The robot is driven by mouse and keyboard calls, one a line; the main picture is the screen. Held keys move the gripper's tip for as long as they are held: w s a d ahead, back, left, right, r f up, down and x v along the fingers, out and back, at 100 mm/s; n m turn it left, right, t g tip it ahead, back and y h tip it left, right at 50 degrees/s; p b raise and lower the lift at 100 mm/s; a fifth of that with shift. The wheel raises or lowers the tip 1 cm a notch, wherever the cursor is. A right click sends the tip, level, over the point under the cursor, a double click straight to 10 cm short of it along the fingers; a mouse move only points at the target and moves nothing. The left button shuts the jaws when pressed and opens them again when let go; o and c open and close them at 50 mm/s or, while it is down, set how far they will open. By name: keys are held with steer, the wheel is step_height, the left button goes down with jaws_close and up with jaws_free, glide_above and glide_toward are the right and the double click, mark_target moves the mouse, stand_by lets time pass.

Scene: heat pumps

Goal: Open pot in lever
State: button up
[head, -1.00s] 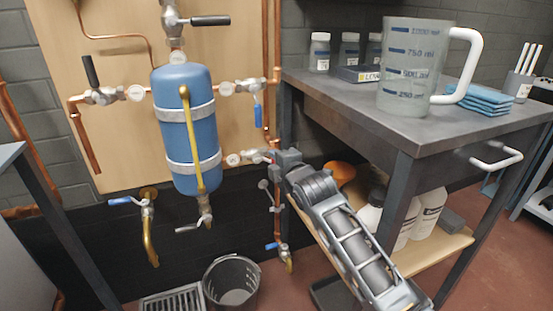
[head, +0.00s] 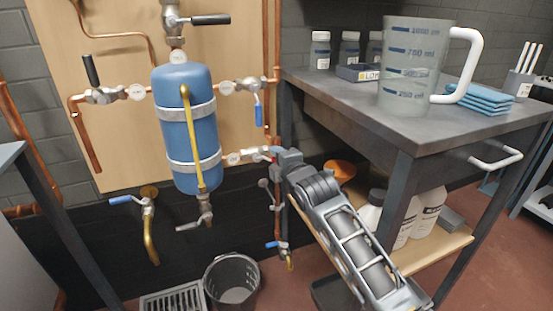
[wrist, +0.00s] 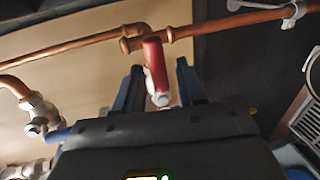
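A blue tank, the pot (head: 182,125), hangs on the wooden board with valves and levers around it. A red-handled valve lever (wrist: 153,55) shows in the wrist view, in front of copper pipe. My gripper (wrist: 158,82) is open, with one dark finger on each side of the lower part of this lever; gaps show beside it. In the head view my gripper (head: 275,160) is at the valve on the lower right pipe beside the pot, and my arm mostly hides that lever. No label tying the lever to the pot inlet can be read.
A blue-handled lever (head: 259,115) hangs just above my gripper. A dark bucket (head: 232,285) and a floor grate (head: 173,301) are below. A workbench (head: 350,110) with a measuring jug (head: 405,70) stands close on the right of my arm.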

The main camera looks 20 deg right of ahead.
steer(key=s+r+p, duration=0.1)
steer(key=s+p, duration=0.1)
steer(key=s, duration=0.5)
steer(key=shift+r, duration=0.2)
